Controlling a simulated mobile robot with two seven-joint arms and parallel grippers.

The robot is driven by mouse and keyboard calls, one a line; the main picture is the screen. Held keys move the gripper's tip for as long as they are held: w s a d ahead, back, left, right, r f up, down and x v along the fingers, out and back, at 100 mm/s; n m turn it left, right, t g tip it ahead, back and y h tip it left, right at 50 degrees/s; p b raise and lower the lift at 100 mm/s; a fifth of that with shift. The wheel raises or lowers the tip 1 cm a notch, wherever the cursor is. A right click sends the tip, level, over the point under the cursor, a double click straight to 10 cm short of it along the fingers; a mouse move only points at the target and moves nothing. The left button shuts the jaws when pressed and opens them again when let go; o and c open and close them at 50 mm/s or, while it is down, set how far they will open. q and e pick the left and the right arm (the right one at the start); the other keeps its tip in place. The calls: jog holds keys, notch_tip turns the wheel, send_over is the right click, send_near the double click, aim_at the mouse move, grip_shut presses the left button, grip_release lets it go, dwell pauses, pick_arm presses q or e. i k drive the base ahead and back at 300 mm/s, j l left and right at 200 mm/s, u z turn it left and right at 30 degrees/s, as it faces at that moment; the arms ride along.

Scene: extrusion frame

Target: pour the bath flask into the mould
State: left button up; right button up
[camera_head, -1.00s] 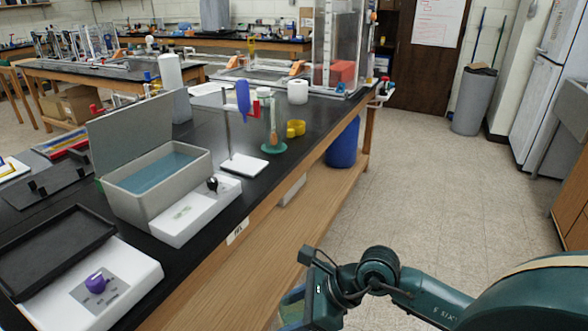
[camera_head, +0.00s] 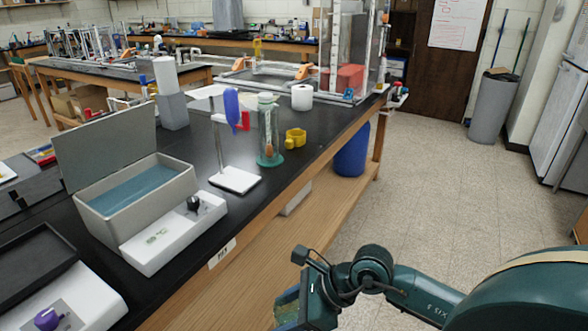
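A grey water bath (camera_head: 182,196) with its lid raised stands on the black bench at left, with blue liquid inside. I see no flask in it. I cannot pick out a flask or a mould for certain. A tall clear glass cylinder (camera_head: 268,118) with a green base stands upright near the bench's front edge, and a small yellow piece (camera_head: 296,137) lies beside it. My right gripper (camera_head: 290,310) is low at the bottom centre, in front of the bench and well apart from these things. Its fingertips are partly cut off, with something greenish at them. My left gripper is out of view.
A stand with a white base (camera_head: 235,180) holds a blue item (camera_head: 231,108) between bath and cylinder. A hotplate-like unit with a purple knob (camera_head: 47,318) is at lower left. A white roll (camera_head: 302,97) stands behind.

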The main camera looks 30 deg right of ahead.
aim_at(296, 138)
jog(key=i+l+u, duration=0.15)
jog(key=l+u, duration=0.15)
jog(key=l, duration=0.85)
jog(key=l+u, duration=0.3)
jog(key=l, duration=1.3)
jog(key=k+l+u, duration=0.15)
jog(key=l, duration=0.8)
jog(key=k+l+u, duration=0.1)
jog(key=l, duration=0.35)
